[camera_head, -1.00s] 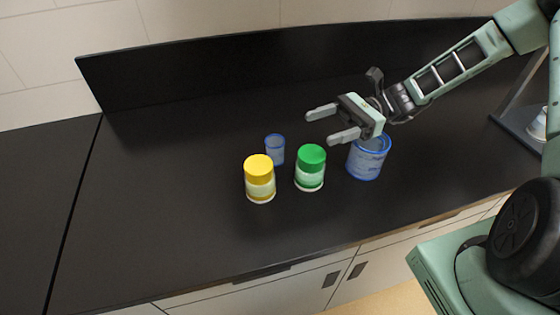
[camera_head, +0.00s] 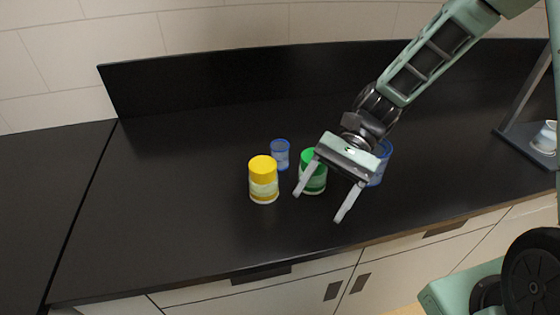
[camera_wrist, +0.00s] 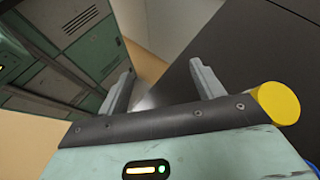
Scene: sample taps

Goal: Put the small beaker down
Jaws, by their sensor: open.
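A larger blue-rimmed beaker (camera_head: 381,165) stands right of the green-lidded jar, mostly hidden by my gripper. A dark stand with a white vessel (camera_head: 546,137) is at the far right. The counter's left part is clear.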

